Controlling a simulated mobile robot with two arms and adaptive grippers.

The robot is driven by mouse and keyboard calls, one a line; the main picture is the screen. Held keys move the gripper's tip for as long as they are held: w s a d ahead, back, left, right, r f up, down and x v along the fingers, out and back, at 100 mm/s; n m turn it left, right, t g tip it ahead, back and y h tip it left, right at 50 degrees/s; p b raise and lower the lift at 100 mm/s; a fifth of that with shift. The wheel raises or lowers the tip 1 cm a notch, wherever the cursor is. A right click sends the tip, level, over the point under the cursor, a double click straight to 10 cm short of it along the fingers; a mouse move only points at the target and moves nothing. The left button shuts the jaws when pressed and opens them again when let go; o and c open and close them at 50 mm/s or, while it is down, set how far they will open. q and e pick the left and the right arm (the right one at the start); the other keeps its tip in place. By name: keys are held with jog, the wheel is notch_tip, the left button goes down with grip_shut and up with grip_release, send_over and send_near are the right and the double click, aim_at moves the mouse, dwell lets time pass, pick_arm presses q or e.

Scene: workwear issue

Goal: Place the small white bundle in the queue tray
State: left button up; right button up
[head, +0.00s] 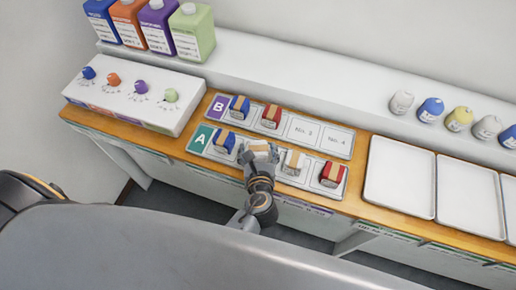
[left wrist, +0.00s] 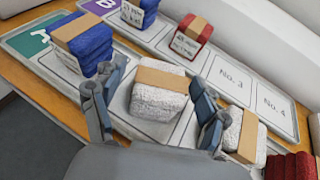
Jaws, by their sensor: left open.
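Two white bundles with tan bands sit in row A's tray (head: 209,147). One white bundle (left wrist: 158,92) lies between the open fingers of my left gripper (left wrist: 155,82), one finger on each side. In the head view my left gripper (head: 258,160) partly covers this bundle. The other white bundle (head: 293,162) sits to its right and also shows in the left wrist view (left wrist: 240,138), partly behind a finger. Row B's tray (head: 320,133) has its No. 3 and No. 4 places empty. No tray is readably labelled queue. My right gripper is not in view.
Blue bundles (head: 224,141) and red bundles (head: 332,174) stand in both rows, close to my left gripper. Empty white trays (head: 400,178) lie to the right. Coloured bottles (head: 192,32) and a knobbed white box (head: 135,92) stand at the left.

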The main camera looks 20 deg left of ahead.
pick_arm(q)
jog(key=shift+r, duration=0.2)
jog(key=b+v, duration=0.2)
jog(key=v, duration=1)
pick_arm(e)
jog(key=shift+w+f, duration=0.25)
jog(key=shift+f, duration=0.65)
pick_arm(q)
jog(key=shift+w, duration=0.1)
